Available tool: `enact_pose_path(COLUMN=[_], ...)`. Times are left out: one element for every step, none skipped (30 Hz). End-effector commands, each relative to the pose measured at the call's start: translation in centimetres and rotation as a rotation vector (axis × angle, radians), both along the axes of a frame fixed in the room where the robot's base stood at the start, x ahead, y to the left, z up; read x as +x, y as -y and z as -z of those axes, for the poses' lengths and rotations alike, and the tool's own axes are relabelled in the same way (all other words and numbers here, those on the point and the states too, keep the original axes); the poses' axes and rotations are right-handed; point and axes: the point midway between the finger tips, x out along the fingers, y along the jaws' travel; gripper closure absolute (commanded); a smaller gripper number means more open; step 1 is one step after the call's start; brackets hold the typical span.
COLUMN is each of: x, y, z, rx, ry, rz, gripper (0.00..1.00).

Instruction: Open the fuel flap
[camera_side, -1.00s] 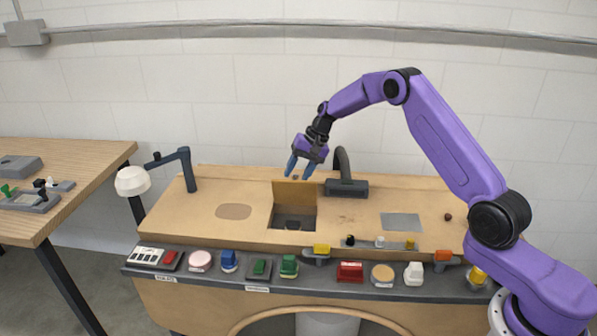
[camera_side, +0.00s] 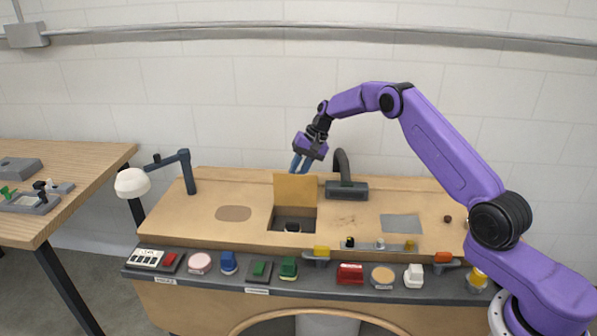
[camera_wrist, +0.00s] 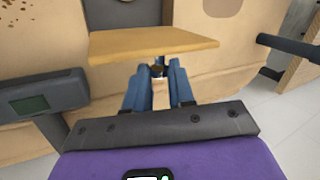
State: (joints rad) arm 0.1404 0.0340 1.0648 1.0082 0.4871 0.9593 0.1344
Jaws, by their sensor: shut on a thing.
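The fuel flap (camera_side: 295,188) is a square wooden panel standing upright at the back edge of a dark recess (camera_side: 293,222) in the bench top. In the wrist view the flap (camera_wrist: 150,43) shows as a pale board just beyond my fingertips. My gripper (camera_side: 300,168), with blue fingers, is behind the flap's upper part, which hides the fingertips in the side view. In the wrist view the fingers (camera_wrist: 158,72) are close together on a small dark knob (camera_wrist: 157,69) at the flap's outer face.
A black lamp-like arm (camera_side: 342,178) on a dark box stands right of the flap. A white-headed lamp (camera_side: 132,182) is at the left. Several switches and buttons line the front ledge (camera_side: 325,276). A grey plate (camera_side: 401,223) lies to the right.

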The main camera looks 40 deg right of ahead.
Motion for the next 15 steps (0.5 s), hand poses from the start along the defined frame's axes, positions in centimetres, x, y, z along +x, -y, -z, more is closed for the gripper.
enact_pose_path(x=[0.38,0.42,0.44,0.46,0.46,0.46,0.46,0.45,0.46,0.45,0.45,0.44,0.43,0.42,0.39], y=[0.73,0.80,0.85,0.88,0.90,0.92,0.94,0.95,0.98,0.99,1.01,1.02,1.00,0.97,0.89], z=[-0.08,-0.09,-0.10,-0.11,-0.13,-0.14,-0.15,-0.15,-0.15,-0.16,-0.17,-0.18,-0.17,-0.16,-0.14], rx=[-0.008,-0.008,-0.008,-0.008,-0.008,-0.008,-0.008,-0.008,-0.008,-0.009,-0.009,-0.009,-0.009,-0.008,-0.007], ry=[0.014,0.014,0.014,0.014,0.014,0.014,0.014,0.014,0.015,0.014,0.014,0.014,0.014,0.013,0.011], rz=[0.009,0.009,0.009,0.010,0.010,0.011,0.011,0.011,0.011,0.011,0.011,0.011,0.011,0.010,0.009], gripper=[1.00,1.00,1.00,1.00,1.00,1.00,1.00,1.00,1.00,1.00,1.00,0.66,0.57,0.52,0.52])
